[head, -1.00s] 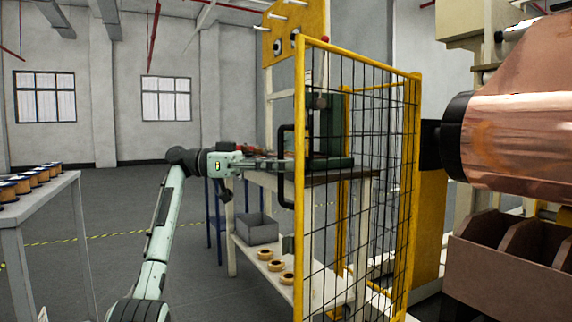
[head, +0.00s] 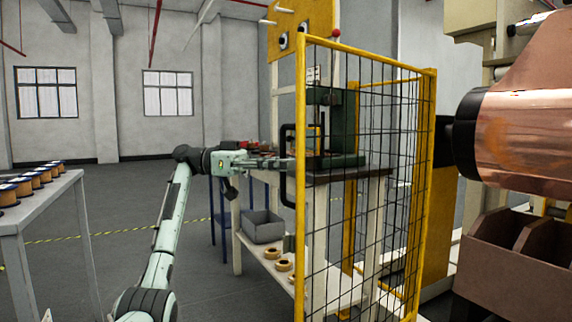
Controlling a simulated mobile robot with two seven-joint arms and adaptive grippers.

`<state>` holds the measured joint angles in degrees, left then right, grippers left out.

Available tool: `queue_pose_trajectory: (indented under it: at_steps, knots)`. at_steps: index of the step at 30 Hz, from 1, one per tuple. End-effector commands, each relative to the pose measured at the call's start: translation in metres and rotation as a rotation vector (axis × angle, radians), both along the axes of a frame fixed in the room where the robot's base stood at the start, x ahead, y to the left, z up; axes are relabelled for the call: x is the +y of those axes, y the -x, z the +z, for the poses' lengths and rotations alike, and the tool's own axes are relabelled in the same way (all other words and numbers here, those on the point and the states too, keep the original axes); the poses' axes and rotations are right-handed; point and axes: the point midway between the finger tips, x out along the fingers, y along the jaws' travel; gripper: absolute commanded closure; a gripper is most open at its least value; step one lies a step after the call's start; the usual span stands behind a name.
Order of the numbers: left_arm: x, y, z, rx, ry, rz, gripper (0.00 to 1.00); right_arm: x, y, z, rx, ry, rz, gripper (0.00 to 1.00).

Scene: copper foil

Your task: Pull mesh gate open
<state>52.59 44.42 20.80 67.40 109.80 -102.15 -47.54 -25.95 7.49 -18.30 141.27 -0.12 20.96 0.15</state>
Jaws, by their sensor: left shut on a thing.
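The mesh gate (head: 366,185) is a yellow frame with dark wire mesh, standing right of centre and swung at an angle towards me. A black D-shaped handle (head: 284,165) sits on its left upright. My left gripper (head: 284,164) reaches in from the left at the handle's height and is shut on the handle; its fingertips are small and partly hidden by the handle. My right gripper is not in view.
A workbench (head: 345,174) with a green machine stands behind the gate, with a grey bin and tape rolls on its lower shelf. A grey table (head: 45,205) with spools is at the left. A copper roll (head: 520,135) and brown bins (head: 515,260) are at the right. Floor between is clear.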

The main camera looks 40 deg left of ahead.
Motion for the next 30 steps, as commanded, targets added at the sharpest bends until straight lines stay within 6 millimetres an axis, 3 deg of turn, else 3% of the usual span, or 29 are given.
queue_pose_trajectory:
  at_steps: [7, 9, 14, 23, 30]
  knots:
    - [0.001, 0.003, -0.001, 0.002, -0.002, -0.006, 1.0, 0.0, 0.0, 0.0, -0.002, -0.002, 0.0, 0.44]
    - [0.001, 0.003, -0.001, 0.001, -0.003, -0.006, 0.85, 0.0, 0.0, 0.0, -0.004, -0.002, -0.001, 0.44]
    - [0.001, 0.002, -0.001, 0.001, -0.003, -0.004, 0.68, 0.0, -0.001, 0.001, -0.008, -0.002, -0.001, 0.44]
    - [0.002, 0.002, 0.0, 0.001, -0.002, -0.003, 0.68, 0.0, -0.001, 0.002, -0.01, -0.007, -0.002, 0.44]
    - [0.033, 0.016, 0.001, 0.001, 0.0, 0.001, 0.68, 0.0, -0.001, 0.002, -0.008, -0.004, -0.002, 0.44]
